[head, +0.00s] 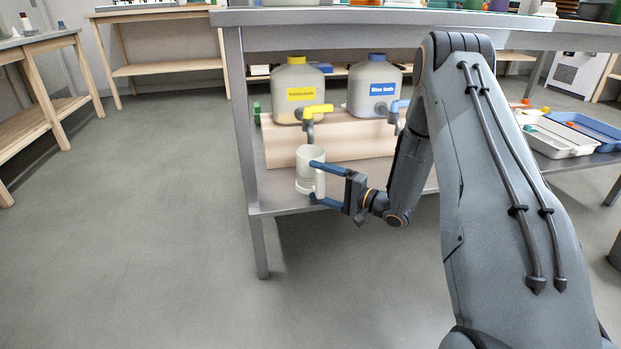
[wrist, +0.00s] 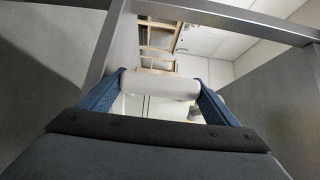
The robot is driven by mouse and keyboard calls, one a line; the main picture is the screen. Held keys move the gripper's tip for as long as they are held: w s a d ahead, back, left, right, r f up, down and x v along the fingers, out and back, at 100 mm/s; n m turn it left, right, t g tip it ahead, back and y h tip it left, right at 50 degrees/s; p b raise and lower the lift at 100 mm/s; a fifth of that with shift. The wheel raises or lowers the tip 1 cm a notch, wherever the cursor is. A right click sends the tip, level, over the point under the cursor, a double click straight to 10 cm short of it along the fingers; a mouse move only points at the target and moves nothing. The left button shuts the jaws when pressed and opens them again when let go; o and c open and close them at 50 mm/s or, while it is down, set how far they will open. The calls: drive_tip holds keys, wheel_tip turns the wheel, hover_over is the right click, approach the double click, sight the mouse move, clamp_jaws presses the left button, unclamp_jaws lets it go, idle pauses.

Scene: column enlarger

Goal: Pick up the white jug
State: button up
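The white jug (head: 305,172) stands upright on the low metal shelf, below the tap of the yellow-labelled container. Its handle (head: 320,183) faces my gripper. My gripper (head: 315,181) reaches in from the right, one blue finger above the other, spread wide around the handle side. In the wrist view, a white part of the jug (wrist: 168,87) spans most of the gap between the fingers. I cannot tell whether the fingers touch it. The far side of the jug is hidden.
Two containers, yellow-labelled (head: 297,92) and blue-labelled (head: 375,85), stand on a wooden block (head: 345,137) behind the jug. The shelf (head: 283,203) lies under a metal table (head: 300,17) with a leg at left. Trays (head: 560,140) stand at right. The left floor is clear.

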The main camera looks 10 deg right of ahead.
drive_tip(key=c, duration=0.7)
drive_tip(key=shift+r, duration=0.2)
